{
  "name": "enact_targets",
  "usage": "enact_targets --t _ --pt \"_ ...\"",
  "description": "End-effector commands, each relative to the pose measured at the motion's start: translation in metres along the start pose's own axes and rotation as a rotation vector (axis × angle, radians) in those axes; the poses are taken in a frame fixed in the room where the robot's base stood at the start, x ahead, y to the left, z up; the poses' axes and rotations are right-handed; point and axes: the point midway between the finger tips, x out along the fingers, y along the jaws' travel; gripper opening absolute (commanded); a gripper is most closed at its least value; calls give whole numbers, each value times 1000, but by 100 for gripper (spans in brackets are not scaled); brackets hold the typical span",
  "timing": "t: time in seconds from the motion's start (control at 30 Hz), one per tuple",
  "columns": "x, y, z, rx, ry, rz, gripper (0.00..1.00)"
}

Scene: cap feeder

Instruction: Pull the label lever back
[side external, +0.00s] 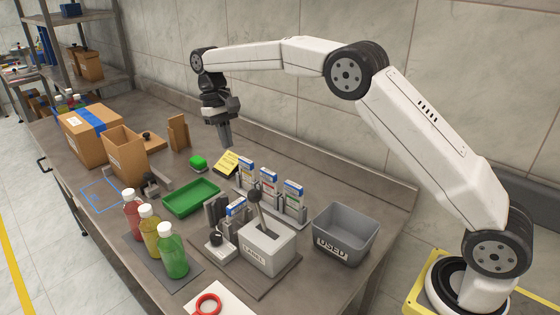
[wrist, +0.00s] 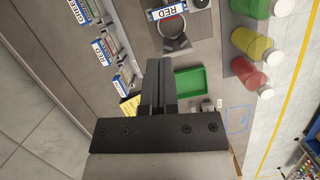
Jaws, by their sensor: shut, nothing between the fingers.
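The label lever (side external: 258,208) is a grey stick with a dark knob, rising from a grey box marked LABEL (side external: 267,252) in the side external view. It leans slightly to the left there. My gripper (side external: 226,143) is shut and empty, pointing down above the bench, behind and left of the lever and well apart from it. In the wrist view my shut fingers (wrist: 158,66) stand over the bench. I cannot make out the lever in that view.
Several label cartridges (side external: 268,180) stand in a rack behind the lever. A yellow note (side external: 227,162), green tray (side external: 191,198) and bottles (side external: 172,252) lie left. A grey USED bin (side external: 346,235) stands right. A small dial unit (side external: 219,244) sits beside the lever box.

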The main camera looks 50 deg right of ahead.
Motion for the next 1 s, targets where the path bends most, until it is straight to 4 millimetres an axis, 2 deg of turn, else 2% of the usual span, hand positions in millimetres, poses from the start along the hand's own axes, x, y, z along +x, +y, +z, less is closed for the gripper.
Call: enact_targets --t 0.27,0.8,1.0 --pt "21 0 1 -1 -2 1 0" --pt "98 0 1 -1 -4 1 0" --pt "98 0 16 -2 0 0 0"
